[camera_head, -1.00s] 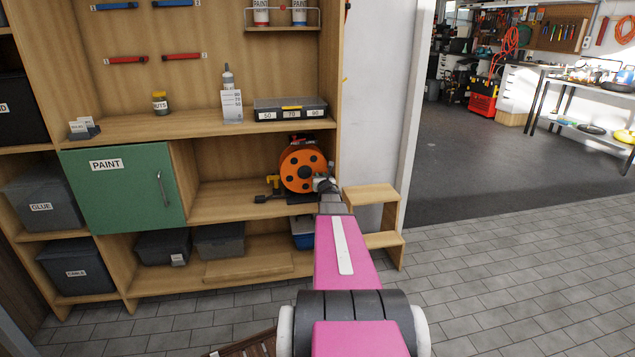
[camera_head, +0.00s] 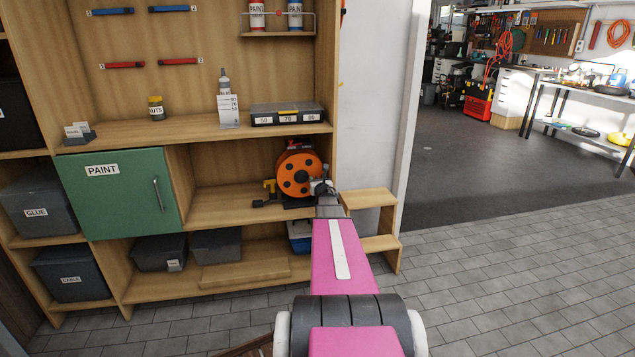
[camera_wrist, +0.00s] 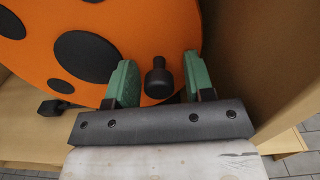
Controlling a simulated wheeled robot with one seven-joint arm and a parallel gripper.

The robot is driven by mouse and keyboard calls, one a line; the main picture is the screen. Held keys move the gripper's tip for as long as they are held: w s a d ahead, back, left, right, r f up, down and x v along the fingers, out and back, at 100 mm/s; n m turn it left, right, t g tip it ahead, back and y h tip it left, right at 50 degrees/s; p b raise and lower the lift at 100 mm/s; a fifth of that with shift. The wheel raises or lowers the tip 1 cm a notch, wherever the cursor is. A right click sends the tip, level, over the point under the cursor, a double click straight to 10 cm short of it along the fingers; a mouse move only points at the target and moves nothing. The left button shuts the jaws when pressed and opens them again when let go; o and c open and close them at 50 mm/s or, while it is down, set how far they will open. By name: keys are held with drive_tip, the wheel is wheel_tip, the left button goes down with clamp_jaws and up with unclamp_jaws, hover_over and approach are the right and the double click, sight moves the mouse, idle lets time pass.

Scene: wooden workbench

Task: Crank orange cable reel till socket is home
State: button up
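The orange cable reel (camera_head: 299,173) stands on the middle shelf of the bench unit, its round face with black holes toward me. In the wrist view the reel's face (camera_wrist: 90,25) fills the upper left. A black crank knob (camera_wrist: 159,78) sticks out from the face near its lower right edge. My gripper (camera_wrist: 160,80) is open, with one green finger on each side of the knob and a visible gap to both. In the head view my gripper (camera_head: 323,188) is at the reel's lower right and partly covers it. I cannot make out the cable's socket.
A wooden side panel (camera_wrist: 270,60) is close to the right of my gripper. A yellow-and-black clamp-like item (camera_head: 268,190) lies left of the reel. A step stool (camera_head: 368,198) stands at the right, and a green PAINT cabinet door (camera_head: 120,192) is shut at the left.

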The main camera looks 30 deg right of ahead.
drive_tip(key=v, duration=1)
drive_tip(key=shift+s, duration=0.4)
drive_tip(key=shift+a, duration=0.1)
